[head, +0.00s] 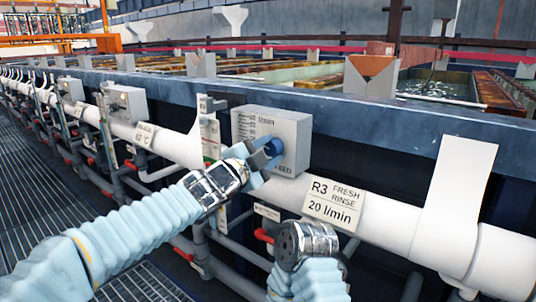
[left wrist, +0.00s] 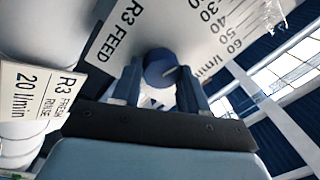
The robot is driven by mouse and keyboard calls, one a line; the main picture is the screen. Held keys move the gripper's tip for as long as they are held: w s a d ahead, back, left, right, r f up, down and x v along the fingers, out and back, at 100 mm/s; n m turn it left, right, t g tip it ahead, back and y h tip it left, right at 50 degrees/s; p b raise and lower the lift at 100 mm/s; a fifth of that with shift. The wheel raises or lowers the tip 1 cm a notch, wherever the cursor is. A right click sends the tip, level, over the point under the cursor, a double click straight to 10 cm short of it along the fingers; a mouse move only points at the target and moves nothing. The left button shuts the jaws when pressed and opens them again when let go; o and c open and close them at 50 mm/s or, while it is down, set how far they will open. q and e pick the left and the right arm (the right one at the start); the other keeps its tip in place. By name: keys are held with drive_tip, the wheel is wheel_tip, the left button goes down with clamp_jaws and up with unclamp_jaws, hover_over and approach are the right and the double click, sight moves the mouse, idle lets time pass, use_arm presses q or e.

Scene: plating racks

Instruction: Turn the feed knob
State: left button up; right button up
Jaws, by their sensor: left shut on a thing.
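The feed knob (head: 274,146) is a blue round knob on the front of a grey box (head: 296,128) with an l/min scale. My left gripper (head: 264,157) is shut on the knob, partly covering it in the head view. In the left wrist view, the knob (left wrist: 160,66) sits between the two fingers (left wrist: 159,88), under the label "R3 FEED" and scale numbers up to 60 l/min. A small mark shows on the knob, but its exact reading is unclear. My right arm's end (head: 304,243) is low in front of the pipe; its fingers cannot be made out.
A white pipe (head: 390,222) runs below the box. A sign (head: 334,203) on it reads "R3 FRESH RINSE 20 l/min". Red-handled valves (head: 264,236) and thinner pipes lie below. Tanks stand behind the blue rail (head: 400,122). Grating floor (head: 35,205) is at left.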

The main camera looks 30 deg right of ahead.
use_arm(q)
drive_tip(key=shift+f+m, duration=0.1)
drive_tip(key=shift+m, duration=1.1)
drive_tip(key=o, duration=1.1)
drive_tip(key=shift+c, duration=0.2)
drive_tip(key=shift+a+b, duration=0.25)
drive_tip(key=shift+b, duration=0.1)
drive_tip(key=b+v, duration=0.2)
drive_tip(key=v, duration=1.1)
drive_tip(key=shift+a+b, duration=0.25)
drive_tip(key=shift+b, duration=0.15)
